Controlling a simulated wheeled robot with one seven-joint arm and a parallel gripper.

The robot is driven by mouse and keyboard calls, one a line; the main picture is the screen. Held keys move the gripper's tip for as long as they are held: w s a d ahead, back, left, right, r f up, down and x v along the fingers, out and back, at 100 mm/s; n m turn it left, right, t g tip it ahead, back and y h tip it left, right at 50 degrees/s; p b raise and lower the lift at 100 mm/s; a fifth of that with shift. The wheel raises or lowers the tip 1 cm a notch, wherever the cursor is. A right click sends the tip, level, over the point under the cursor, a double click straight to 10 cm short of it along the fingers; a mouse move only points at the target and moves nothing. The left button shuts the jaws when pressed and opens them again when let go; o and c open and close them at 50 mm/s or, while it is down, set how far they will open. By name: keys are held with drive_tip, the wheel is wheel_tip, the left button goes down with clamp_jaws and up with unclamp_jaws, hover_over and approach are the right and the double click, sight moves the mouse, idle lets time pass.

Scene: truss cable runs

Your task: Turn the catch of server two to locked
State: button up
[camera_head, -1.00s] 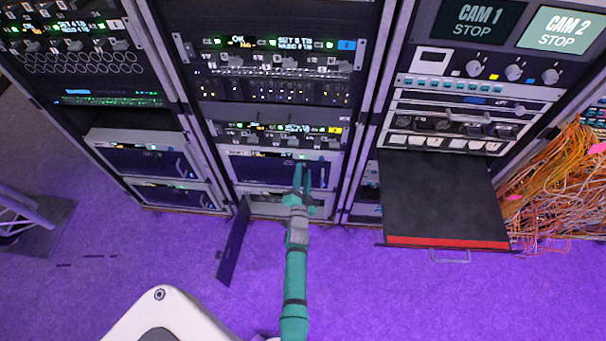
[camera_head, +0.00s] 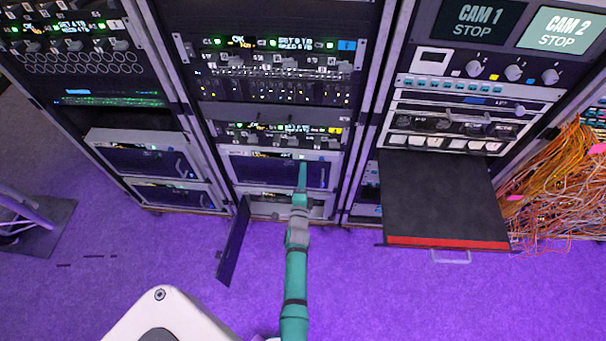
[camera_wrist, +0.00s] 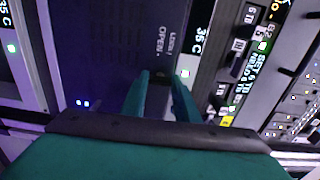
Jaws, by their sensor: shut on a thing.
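A server unit with a dark front (camera_head: 262,174) sits low in the middle rack; no number on it is readable to me. My gripper (camera_head: 302,168) reaches up to the right part of its front. In the wrist view the two green fingers (camera_wrist: 160,82) are close together at a small dark catch (camera_wrist: 158,76) and are shut on it. The words LOCK and OPEN are printed on the dark panel (camera_wrist: 105,45) beside the catch. The fingers partly hide the catch, so I cannot tell its exact angle.
A dark door panel (camera_head: 233,240) hangs open below and left of my gripper. A black drawer with a red edge (camera_head: 445,200) sticks out of the right rack. Orange cables (camera_head: 550,185) bunch at far right. The purple floor (camera_head: 380,295) in front is clear.

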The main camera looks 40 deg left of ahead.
drive_tip(key=shift+w+r+m, duration=0.15)
drive_tip(key=shift+m, duration=0.15)
drive_tip(key=o, duration=1)
drive_tip(key=shift+o, duration=0.2)
drive_tip(key=v, duration=1.1)
